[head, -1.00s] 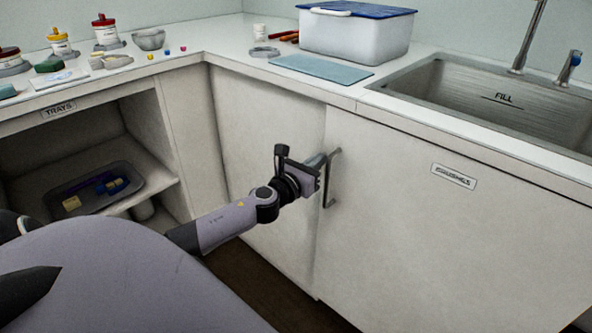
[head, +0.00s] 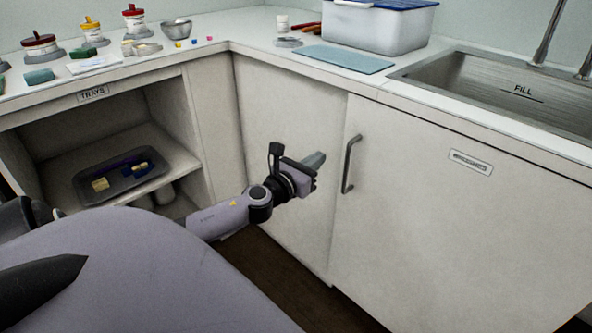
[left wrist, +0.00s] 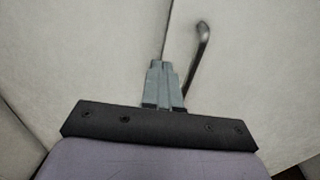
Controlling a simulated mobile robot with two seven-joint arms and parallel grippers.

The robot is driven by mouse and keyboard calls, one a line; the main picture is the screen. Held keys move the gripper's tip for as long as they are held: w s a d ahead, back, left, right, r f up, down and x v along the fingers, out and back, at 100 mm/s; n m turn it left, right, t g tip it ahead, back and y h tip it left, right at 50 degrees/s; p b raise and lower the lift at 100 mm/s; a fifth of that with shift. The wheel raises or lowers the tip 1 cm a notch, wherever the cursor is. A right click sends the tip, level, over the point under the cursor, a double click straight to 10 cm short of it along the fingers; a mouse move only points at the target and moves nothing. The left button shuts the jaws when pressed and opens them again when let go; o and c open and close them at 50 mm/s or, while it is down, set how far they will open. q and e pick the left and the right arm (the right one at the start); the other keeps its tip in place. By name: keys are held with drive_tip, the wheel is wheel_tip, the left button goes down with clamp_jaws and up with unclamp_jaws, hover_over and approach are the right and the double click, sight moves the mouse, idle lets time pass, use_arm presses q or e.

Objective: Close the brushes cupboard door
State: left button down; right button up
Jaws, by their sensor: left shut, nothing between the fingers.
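The brushes cupboard door (head: 440,230) is a pale panel under the sink, with a small label plate (head: 470,162) whose text is hard to read. It looks flush with the cabinet front. Its dark bar handle (head: 350,164) stands upright near the door's left edge; the handle also shows in the left wrist view (left wrist: 199,50). My left gripper (head: 314,161) is shut and empty, just left of the handle and apart from it. In the left wrist view its fingers (left wrist: 162,72) point at the seam beside the handle. My right gripper is not in view.
The open TRAYS shelf (head: 150,146) at left holds a dark tray (head: 117,182) with small blocks. On the counter stand a blue-lidded white bin (head: 378,28), a blue-grey mat (head: 346,60), jars and a metal bowl (head: 176,28). The FILL sink (head: 500,92) is at right.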

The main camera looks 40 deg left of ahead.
use_arm(q)
drive_tip(key=s, duration=0.6)
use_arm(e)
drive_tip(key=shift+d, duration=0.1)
use_arm(q)
drive_tip(key=s+d+f+n+g+h, duration=0.1)
drive_tip(key=s+d+f+n+g, duration=0.1)
drive_tip(key=s+d+f+n, duration=0.55)
drive_tip(key=s+d+f+n+g+h, duration=0.2)
drive_tip(key=s+d+f+n+g, duration=0.15)
drive_tip(key=d+n, duration=0.8)
drive_tip(key=s+d+f+n+g+h, duration=0.15)
drive_tip(key=s+d+f+n, duration=0.4)
drive_tip(key=n, duration=0.75)
wheel_tip(320, 180, up, 16)
drive_tip(key=s+a+y+p, duration=0.1)
drive_tip(key=s+a+p, duration=0.1)
drive_tip(key=p, duration=1.8)
drive_tip(key=shift+s+a+n+g, duration=0.3)
drive_tip(key=shift+n, duration=0.1)
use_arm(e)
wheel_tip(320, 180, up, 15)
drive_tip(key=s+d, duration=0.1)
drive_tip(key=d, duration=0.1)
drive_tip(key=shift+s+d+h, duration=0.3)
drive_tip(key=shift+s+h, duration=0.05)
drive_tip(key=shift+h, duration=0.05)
